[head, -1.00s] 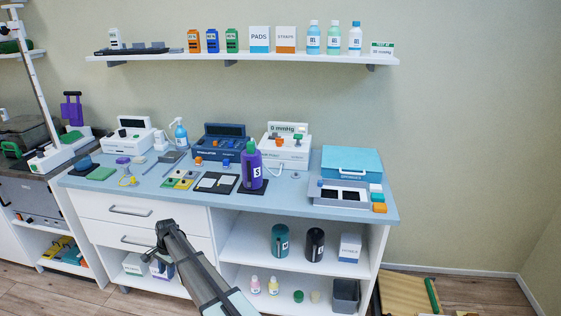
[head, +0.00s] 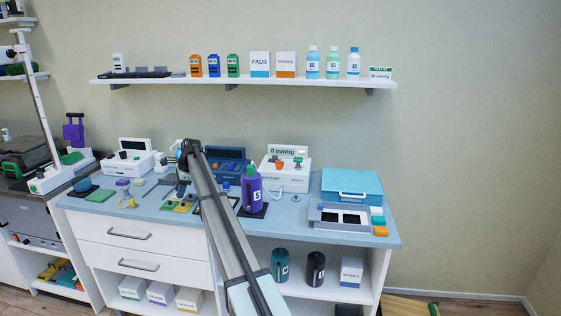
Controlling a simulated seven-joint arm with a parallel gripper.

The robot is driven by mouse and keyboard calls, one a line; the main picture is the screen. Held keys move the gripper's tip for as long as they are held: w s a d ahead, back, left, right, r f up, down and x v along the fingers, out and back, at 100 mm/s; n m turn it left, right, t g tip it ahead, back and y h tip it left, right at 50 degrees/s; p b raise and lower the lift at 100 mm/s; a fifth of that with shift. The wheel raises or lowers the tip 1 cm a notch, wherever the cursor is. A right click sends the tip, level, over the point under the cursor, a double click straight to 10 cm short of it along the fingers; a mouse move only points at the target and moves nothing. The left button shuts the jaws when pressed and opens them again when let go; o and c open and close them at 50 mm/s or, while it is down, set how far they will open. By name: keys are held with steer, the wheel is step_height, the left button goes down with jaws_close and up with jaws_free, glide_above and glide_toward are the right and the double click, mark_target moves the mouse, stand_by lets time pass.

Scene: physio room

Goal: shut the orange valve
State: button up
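A white device with a "0 mmHg" display (head: 288,175) stands toward the back of the blue counter, right of the middle. An orange valve (head: 279,164) shows on its upper front, small in the head view; I cannot tell how far it is turned. My gripper (head: 181,190) hangs at the end of my arm, left of the dark blue device and well left of the valve. Its fingers are small, dark and partly hidden, so their opening does not show.
A purple bottle (head: 251,190) stands in front of the white device, at its left. A dark blue device (head: 228,163) is partly behind my arm. A teal box (head: 351,186) and a grey tray (head: 322,218) lie to the right. A wall shelf (head: 300,82) runs above.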

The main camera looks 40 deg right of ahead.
steer(key=s+d+r+m, duration=0.2)
steer(key=d+r, duration=0.2)
steer(key=d, duration=1)
steer(key=s+d+r+m, duration=0.2)
steer(key=d+r, duration=0.1)
steer(key=d, duration=1)
steer(key=m, duration=0.2)
glide_toward(280, 165)
steer(key=w, duration=0.1)
steer(key=shift+w+x, duration=0.1)
steer(key=shift+x, duration=1.8)
steer(key=shift+w+x, duration=0.15)
steer(key=shift+x, duration=1.75)
steer(key=shift+d, duration=0.1)
jaws_close()
